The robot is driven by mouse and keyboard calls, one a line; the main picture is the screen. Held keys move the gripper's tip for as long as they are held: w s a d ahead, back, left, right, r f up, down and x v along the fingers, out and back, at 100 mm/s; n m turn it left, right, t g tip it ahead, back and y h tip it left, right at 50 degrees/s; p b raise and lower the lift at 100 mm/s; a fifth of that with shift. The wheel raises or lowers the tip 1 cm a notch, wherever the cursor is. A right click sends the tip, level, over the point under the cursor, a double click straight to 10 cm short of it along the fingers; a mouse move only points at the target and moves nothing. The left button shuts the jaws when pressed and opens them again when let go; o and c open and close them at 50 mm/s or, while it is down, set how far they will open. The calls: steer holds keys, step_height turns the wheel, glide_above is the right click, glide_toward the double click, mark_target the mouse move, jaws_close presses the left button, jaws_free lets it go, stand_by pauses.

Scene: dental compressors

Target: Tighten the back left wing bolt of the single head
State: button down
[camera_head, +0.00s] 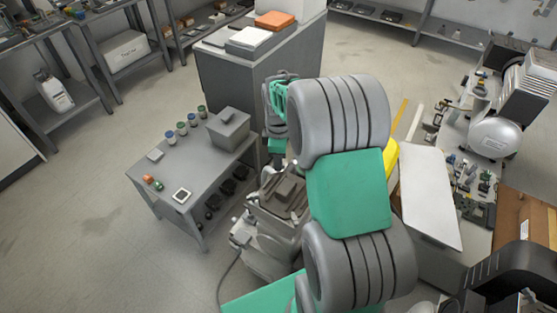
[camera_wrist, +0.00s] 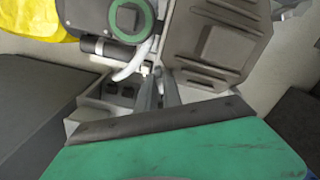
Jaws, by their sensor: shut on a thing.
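The compressor unit (camera_head: 278,205) with its ribbed grey cover stands in the middle of the head view, partly hidden by my arm. In the wrist view the ribbed cover (camera_wrist: 215,42) is at upper right, with a green ring (camera_wrist: 128,18) and a dark cylinder (camera_wrist: 106,48) at its left. My gripper (camera_wrist: 158,78) reaches down beside the cover's lower left corner. Its narrow fingers are close together, shut on the wing bolt, which is small and mostly hidden between the tips. A curved white piece (camera_wrist: 134,64) is just left of the tips.
A grey table (camera_head: 185,165) with jars and a grey box (camera_head: 228,128) stands left of the compressor. A cluttered workbench (camera_head: 480,190) is at the right. A yellow item (camera_wrist: 35,20) shows in the wrist view's upper left corner. Open floor lies at left.

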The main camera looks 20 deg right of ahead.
steer(key=m, duration=0.7)
steer(key=shift+p, duration=0.4)
steer(key=m, duration=0.3)
steer(key=shift+m, duration=2.1)
steer(key=shift+r, duration=0.1)
steer(key=c, duration=1.5)
jaws_free()
step_height(320, 180, up, 8)
steer(key=shift+f, duration=0.15)
